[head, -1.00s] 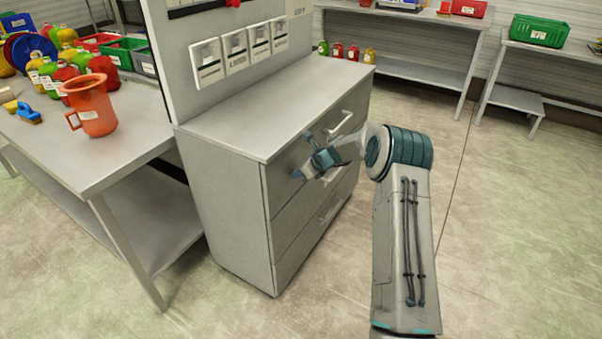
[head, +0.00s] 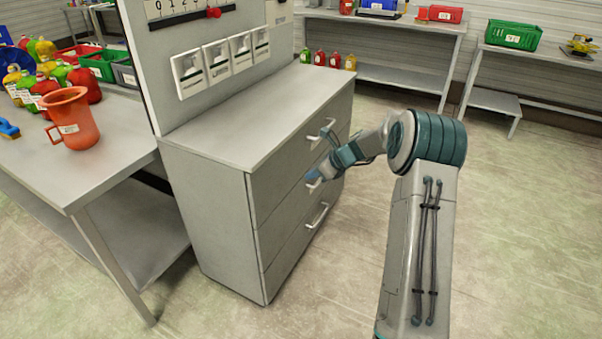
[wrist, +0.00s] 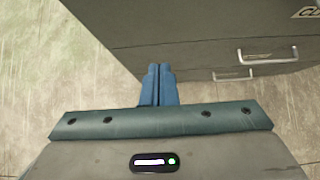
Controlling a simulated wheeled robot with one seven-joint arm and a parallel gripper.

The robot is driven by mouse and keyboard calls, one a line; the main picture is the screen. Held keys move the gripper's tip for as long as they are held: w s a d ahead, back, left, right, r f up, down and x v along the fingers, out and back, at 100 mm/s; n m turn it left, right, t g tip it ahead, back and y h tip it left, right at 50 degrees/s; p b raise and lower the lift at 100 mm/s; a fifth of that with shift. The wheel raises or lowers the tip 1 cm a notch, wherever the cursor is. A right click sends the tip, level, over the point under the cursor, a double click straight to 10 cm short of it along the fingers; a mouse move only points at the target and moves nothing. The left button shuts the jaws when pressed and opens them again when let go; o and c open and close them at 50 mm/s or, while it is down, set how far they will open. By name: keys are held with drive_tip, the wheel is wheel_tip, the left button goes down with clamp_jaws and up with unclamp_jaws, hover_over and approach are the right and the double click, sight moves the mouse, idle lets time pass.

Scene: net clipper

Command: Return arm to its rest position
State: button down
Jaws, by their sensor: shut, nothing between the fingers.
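My gripper (head: 314,176) is in front of the grey drawer cabinet (head: 205,215) in the head view, level with its drawers. In the wrist view my gripper (wrist: 159,70) has its two blue fingers side by side, shut with nothing between them. It is apart from the cabinet, whose front (wrist: 185,55) fills the upper part of the wrist view. The arm is bent at the elbow, with the forearm reaching left toward the cabinet. All the drawers look closed.
Drawer handles (head: 317,216) stick out from the cabinet front close to the gripper. A metal table (head: 115,160) with an orange jug (head: 74,120) stands at the left. Shelves (head: 405,75) line the back wall. The floor (head: 520,230) at the right is clear.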

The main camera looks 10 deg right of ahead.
drive_tip(key=s+a+r+n+g+h+p, duration=0.2)
drive_tip(key=s+a+r+n+p, duration=0.15)
drive_tip(key=s+r+n, duration=0.55)
drive_tip(key=s+a+r+n+g+h+p, duration=0.15)
drive_tip(key=s+a+r+n, duration=0.3)
drive_tip(key=s+r, duration=0.45)
drive_tip(key=s+d+r+n+h+p, duration=0.1)
drive_tip(key=s+n, duration=0.5)
drive_tip(key=s, duration=0.6)
drive_tip(key=s+r+n+h+p, duration=0.2)
drive_tip(key=s+n, duration=0.4)
drive_tip(key=s, duration=0.5)
drive_tip(key=shift+s+d+r+p, duration=0.4)
drive_tip(key=shift+r+p, duration=0.45)
drive_tip(key=shift+p, duration=0.15)
